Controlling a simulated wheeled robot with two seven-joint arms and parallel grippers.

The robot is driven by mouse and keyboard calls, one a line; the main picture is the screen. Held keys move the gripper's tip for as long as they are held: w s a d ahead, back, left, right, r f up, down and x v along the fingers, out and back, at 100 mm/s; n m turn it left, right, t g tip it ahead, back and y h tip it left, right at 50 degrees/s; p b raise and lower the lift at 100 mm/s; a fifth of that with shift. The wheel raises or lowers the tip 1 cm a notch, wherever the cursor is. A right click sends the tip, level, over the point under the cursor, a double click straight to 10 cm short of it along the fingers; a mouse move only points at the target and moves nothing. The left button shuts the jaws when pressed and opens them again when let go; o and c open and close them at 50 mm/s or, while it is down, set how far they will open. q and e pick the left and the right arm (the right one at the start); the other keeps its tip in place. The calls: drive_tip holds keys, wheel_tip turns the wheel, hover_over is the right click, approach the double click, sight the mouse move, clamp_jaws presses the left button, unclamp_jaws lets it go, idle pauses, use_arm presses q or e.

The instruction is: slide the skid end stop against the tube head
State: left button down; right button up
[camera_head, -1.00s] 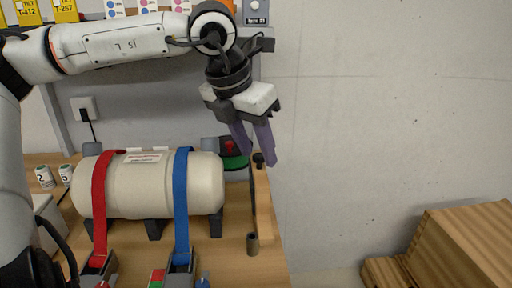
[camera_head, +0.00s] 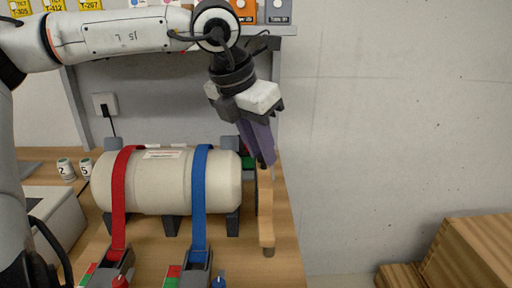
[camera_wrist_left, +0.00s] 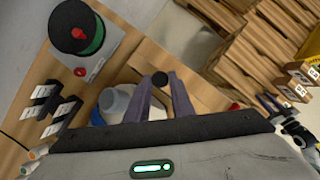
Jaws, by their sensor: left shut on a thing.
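The cream tube (camera_head: 170,185) lies on dark supports, held by a red strap and a blue strap. Its tube head is the rounded right end (camera_head: 236,186). The skid end stop (camera_head: 266,213), a pale wooden bar with a dark plate on its left side, stands just right of the head. A narrow gap seems to lie between them. My left gripper (camera_head: 266,161) points down at the end stop's far end, shut on its dark knob (camera_wrist_left: 159,80), which shows between the purple fingers. My right gripper (camera_wrist_left: 271,104) shows small in the left wrist view; its opening is unclear.
Two strap buckles (camera_head: 196,268) sit at the table's front. Numbered cups (camera_head: 66,169) stand at left. A dark round device with a red button (camera_wrist_left: 76,27) is on the bench. A wall bounds the right, with wooden crates (camera_head: 470,250) low there.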

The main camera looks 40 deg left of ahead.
use_arm(q)
drive_tip(key=c, duration=1.5)
unclamp_jaws()
drive_tip(key=shift+c, duration=0.2)
drive_tip(key=shift+r, duration=0.1)
drive_tip(key=v, duration=1)
drive_tip(key=shift+s, duration=0.1)
drive_tip(key=shift+c, duration=0.2)
